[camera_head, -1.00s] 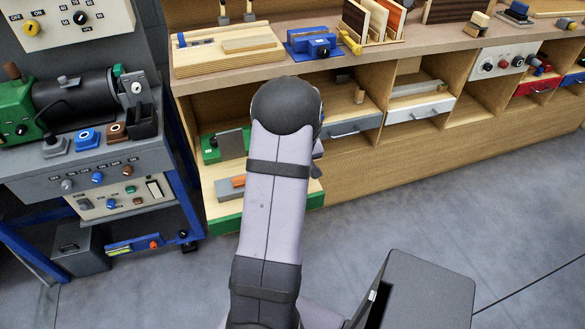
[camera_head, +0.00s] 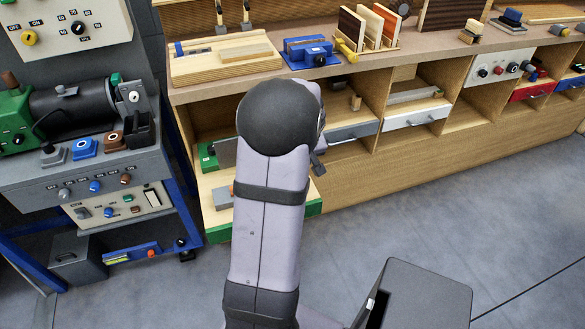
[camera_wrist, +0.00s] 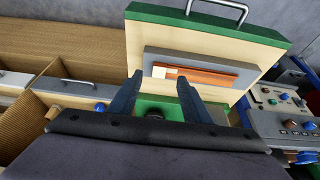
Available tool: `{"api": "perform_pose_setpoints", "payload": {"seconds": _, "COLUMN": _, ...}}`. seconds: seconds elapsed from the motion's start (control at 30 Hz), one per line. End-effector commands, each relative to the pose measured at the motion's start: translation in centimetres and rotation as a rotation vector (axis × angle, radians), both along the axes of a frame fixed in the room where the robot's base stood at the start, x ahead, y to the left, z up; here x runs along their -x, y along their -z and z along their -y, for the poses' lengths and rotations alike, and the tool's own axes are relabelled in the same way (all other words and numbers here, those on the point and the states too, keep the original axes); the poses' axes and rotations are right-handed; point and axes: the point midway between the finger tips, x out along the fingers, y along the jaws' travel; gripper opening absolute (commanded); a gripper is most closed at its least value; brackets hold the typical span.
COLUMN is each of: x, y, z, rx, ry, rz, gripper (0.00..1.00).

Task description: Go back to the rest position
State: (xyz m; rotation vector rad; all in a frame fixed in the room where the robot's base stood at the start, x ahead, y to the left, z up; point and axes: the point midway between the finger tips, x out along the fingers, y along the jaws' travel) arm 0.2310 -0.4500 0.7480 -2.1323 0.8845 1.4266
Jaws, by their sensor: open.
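My gripper (camera_wrist: 160,78) is open, with its two dark blue fingers apart and nothing between them in the wrist view. Beyond the fingers is a pulled-out drawer with a green front (camera_wrist: 205,22) and a metal handle. A grey block (camera_wrist: 150,62) carrying an orange-brown piece (camera_wrist: 205,75) lies in this drawer, apart from the fingers as far as I can tell. In the head view the green-fronted drawer (camera_head: 219,232) stands low at the workbench, partly hidden by my arm. My gripper is mostly hidden behind my arm there.
The workbench (camera_head: 420,52) runs across the back, with a blue tool (camera_head: 308,52) and a veneer rack on top. A white-fronted drawer (camera_head: 417,115) is right of my arm. A machine stand (camera_head: 90,182) is at left. The grey floor (camera_head: 480,220) at right is mostly clear.

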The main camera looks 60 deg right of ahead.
Motion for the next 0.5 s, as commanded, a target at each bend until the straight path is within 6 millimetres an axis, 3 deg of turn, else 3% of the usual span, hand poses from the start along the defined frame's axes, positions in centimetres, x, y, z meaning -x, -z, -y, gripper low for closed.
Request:
{"api": "perform_pose_setpoints", "payload": {"seconds": 0.33, "x": -0.01, "y": 0.04, "z": 0.00, "rx": -0.006, "ry": 0.021, "rz": 0.006, "gripper": 0.44}}
{"api": "perform_pose_setpoints", "payload": {"seconds": 0.5, "x": -0.02, "y": 0.16, "z": -0.42, "rx": -0.061, "ry": 0.148, "rz": 0.043, "gripper": 0.44}}
